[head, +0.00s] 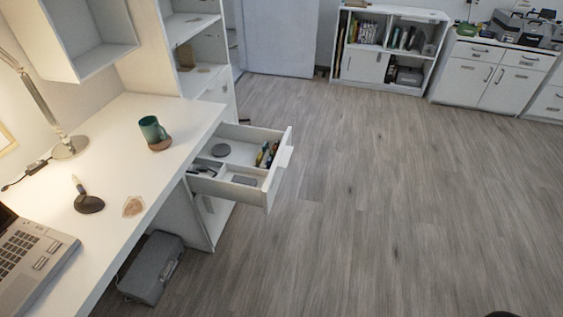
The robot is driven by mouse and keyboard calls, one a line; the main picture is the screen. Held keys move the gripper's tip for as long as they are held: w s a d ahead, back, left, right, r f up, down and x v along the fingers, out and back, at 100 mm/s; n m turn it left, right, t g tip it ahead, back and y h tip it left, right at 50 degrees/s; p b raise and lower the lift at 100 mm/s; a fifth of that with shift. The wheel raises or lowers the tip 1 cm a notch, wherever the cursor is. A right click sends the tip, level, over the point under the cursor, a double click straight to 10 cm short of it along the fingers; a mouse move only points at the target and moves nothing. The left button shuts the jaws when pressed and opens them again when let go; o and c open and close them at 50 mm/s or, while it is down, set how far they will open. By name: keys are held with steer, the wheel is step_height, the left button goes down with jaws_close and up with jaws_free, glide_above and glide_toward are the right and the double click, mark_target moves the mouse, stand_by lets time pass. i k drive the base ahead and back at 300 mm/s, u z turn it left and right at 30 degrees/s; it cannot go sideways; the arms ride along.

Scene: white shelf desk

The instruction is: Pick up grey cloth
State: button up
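I cannot clearly make out a grey cloth in the head view. Small grey items lie in the open drawer (268,196): a round dark grey one (221,150) at the back, and a flat grey one (244,180) in a front compartment. They are too small to tell whether either is cloth. A flat tan-brown piece (133,206) lies on the white desk (115,150). My gripper is not in view. A dark shape at the bottom edge, right of centre, is too cut off to identify.
A lamp (70,146), a laptop (35,262) and a dark pen holder (89,203) are there too. A grey case (152,268) sits under the desk. The wooden floor (400,190) to the right is clear.

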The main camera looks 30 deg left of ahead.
mark_target(238, 178)
steer(key=z, duration=0.45)
steer(key=i, duration=1.2)
steer(key=u, duration=2.35)
steer(key=i, duration=1)
steer(key=z, duration=0.05)
